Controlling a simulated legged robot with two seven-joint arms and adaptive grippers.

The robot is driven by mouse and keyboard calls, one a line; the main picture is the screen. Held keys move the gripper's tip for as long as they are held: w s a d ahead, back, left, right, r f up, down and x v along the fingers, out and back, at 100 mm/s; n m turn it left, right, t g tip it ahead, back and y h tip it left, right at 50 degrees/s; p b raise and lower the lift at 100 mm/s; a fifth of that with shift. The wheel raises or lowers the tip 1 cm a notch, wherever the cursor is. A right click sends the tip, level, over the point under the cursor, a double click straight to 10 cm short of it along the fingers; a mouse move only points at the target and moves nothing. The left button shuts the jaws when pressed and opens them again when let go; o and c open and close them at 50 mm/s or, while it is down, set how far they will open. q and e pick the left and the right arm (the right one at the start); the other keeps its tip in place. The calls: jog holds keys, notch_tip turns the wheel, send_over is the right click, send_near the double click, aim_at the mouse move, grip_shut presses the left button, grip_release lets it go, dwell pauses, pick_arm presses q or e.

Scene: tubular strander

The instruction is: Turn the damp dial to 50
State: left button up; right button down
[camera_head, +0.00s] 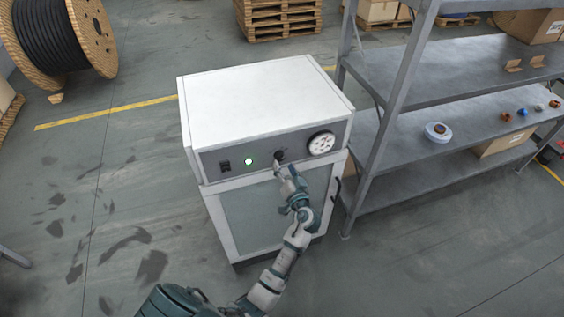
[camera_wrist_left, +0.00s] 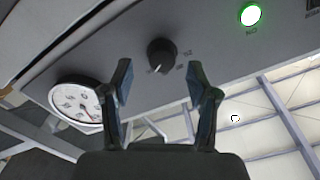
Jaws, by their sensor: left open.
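The damp dial looks to be the small black knob (camera_head: 280,155) on the front panel of the white cabinet, between a green-lit button and a round gauge. In the left wrist view the knob (camera_wrist_left: 161,55) has a pale pointer mark, and the small print around it is too blurred to read. My left gripper (camera_head: 279,164) is at the panel by the knob. In the wrist view its two fingers (camera_wrist_left: 165,80) are open, one to each side and a little short of the knob, with nothing between them. My right gripper is not in view.
The white cabinet (camera_head: 262,95) carries the green-lit button (camera_head: 248,161), a black switch (camera_head: 224,166) and the round gauge (camera_head: 321,143). A metal shelf (camera_head: 450,75) stands close on the right. A cable reel (camera_head: 97,40) is at the back left. Floor left of the cabinet is clear.

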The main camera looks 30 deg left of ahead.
pick_arm(q)
jog(key=v, duration=0.8)
jog(key=shift+d, duration=0.35)
jog(key=shift+s, duration=0.15)
jog(key=d+f+m+h, duration=0.2)
jog(key=f+m+h, duration=0.1)
jog(key=f, duration=0.7)
jog(key=d+f+m+h, duration=0.2)
jog(key=f+h, duration=0.1)
jog(key=f, duration=0.7)
jog(key=s+d+f+m+g+h, duration=0.15)
jog(key=s+f, duration=0.25)
jog(key=f, duration=0.5)
jog(key=s+d+f+m+g+h, duration=0.1)
jog(key=s+d+f+g+h, duration=0.2)
jog(key=f, duration=0.7)
jog(key=s+a+f+g+h, duration=0.2)
jog(key=s+f+g, duration=0.1)
jog(key=s+f, duration=1.25)
jog(key=s+a+f+g, duration=0.1)
jog(key=s+f, duration=0.2)
jog(key=s, duration=0.8)
jog(key=s+a+f+n+g+h, duration=0.1)
jog(key=s+a+f+g, duration=0.1)
jog(key=s, duration=0.9)
jog(key=shift+s+a+f, duration=0.3)
jog(key=shift+s+f, duration=0.1)
jog(key=shift+f, duration=0.35)
